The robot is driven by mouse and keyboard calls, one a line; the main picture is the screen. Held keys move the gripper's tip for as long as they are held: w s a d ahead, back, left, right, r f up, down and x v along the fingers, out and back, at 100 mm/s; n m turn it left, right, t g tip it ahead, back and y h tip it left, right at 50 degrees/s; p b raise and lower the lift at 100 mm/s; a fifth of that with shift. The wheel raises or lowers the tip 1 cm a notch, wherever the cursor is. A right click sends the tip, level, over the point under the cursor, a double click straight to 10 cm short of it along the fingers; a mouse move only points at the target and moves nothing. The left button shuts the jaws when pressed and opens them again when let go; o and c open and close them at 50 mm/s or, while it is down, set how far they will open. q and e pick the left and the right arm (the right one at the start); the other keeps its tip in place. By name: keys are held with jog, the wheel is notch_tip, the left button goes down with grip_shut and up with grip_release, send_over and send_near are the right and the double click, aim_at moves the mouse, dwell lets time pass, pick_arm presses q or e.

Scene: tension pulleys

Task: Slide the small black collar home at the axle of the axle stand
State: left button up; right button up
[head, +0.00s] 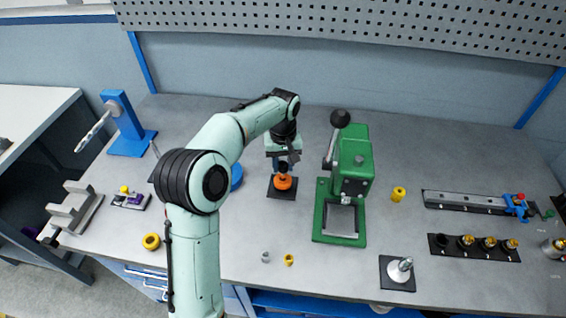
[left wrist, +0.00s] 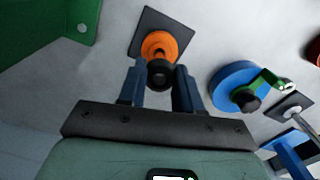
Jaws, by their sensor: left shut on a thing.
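The small black collar (left wrist: 160,73) is between the fingers of my left gripper (left wrist: 160,82), which is shut on it. In the head view, the left gripper (head: 284,160) is over an orange wheel (head: 284,183) on a dark square base plate (head: 274,194), and the dark collar (head: 283,168) shows just above the wheel. The orange wheel (left wrist: 158,44) and its plate (left wrist: 147,24) also show beyond the collar in the left wrist view. The axle is hidden, so I cannot tell whether the collar is around it or touches the wheel. My right gripper is out of view.
A green press (head: 349,180) stands close on the right. A blue disc (head: 237,177) is close on the left, partly behind my arm. A yellow part (head: 398,194) and a stand with a silver post (head: 399,269) are farther right.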

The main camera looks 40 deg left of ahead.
aim_at(283, 175)
pick_arm(q)
jog(key=shift+f, duration=0.1)
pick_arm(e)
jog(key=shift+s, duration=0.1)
pick_arm(q)
jog(key=shift+f+b, duration=0.5)
jog(key=shift+f, duration=0.95)
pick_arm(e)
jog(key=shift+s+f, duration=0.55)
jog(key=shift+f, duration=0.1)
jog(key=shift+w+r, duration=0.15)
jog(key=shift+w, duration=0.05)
pick_arm(q)
jog(key=shift+f, duration=0.1)
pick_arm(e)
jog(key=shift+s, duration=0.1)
pick_arm(q)
jog(key=shift+s+f, duration=0.1)
jog(key=shift+f, duration=0.55)
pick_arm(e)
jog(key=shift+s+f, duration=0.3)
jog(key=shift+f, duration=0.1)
pick_arm(q)
jog(key=shift+f, duration=0.15)
jog(key=o, duration=1.1)
